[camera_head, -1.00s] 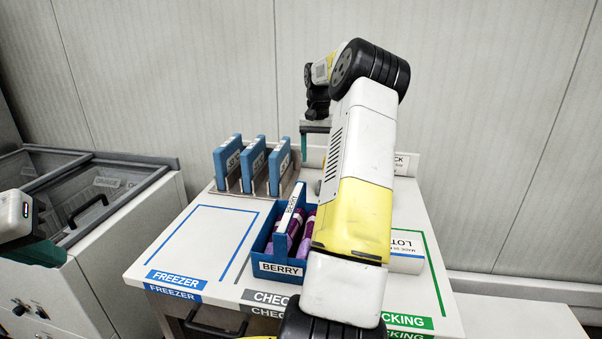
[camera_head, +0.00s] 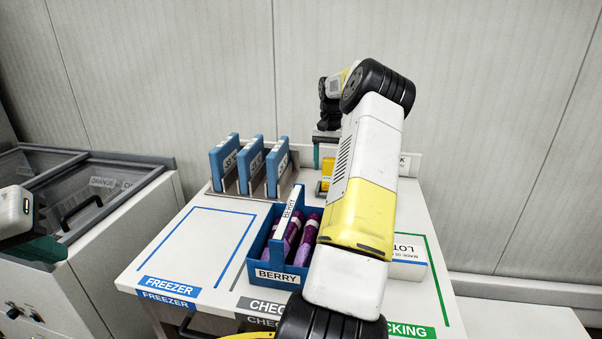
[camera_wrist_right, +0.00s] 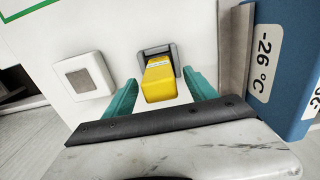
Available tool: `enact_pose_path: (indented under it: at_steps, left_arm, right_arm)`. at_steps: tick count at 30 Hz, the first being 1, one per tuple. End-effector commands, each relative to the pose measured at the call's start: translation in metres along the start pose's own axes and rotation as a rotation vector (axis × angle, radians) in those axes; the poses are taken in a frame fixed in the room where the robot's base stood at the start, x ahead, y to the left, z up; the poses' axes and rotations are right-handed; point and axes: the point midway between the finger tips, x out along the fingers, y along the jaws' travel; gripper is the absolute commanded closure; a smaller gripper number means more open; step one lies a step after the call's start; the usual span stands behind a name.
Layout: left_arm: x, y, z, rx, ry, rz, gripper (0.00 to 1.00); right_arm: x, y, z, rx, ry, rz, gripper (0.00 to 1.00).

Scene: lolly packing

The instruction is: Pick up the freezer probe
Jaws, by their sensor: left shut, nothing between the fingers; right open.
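The freezer probe, a yellow block-shaped device in a grey holder, shows in the right wrist view (camera_wrist_right: 160,80). In the head view a small yellow part of it (camera_head: 327,172) shows beside my right arm. My right gripper (camera_wrist_right: 160,95) is open, with its teal fingers on either side of the probe's near part; I cannot tell whether they touch it. In the head view this gripper (camera_head: 325,140) is partly hidden by my arm. My left gripper (camera_head: 38,248) is shut and empty at the left edge, by the freezer.
A blue BERRY crate (camera_head: 277,272) with purple lollies stands in the middle of the table. Several blue plates (camera_head: 250,165) stand in a rack left of the probe. A white square block (camera_wrist_right: 83,76) lies beside the holder. The blue-outlined FREEZER area (camera_head: 200,245) is clear.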

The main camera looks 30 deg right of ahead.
Motion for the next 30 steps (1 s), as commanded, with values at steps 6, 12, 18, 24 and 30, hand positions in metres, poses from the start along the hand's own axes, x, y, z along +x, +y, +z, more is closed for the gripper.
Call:
enact_pose_path:
  at_steps: [6, 12, 18, 24, 30]
  left_arm:
    - [0.0, 0.0, 0.0, 0.0, 0.0, 0.0, 1.0]
    - [0.0, 0.0, 0.0, 0.0, 0.0, 0.0, 1.0]
    - [0.0, 0.0, 0.0, 0.0, 0.0, 0.0, 1.0]
    - [0.0, 0.0, 0.0, 0.0, 0.0, 0.0, 1.0]
    - [0.0, 0.0, 0.0, 0.0, 0.0, 0.0, 1.0]
  right_arm:
    - [0.021, 0.0, 0.0, 0.0, -0.002, -0.001, 0.35]
    - [0.052, 0.001, 0.0, 0.0, -0.004, -0.001, 0.35]
    - [0.059, 0.0, -0.001, 0.0, 0.001, -0.001, 0.35]
    - [0.059, 0.0, -0.001, 0.0, 0.0, -0.001, 0.56]
    - [0.059, 0.0, -0.001, 0.0, 0.0, 0.0, 0.95]
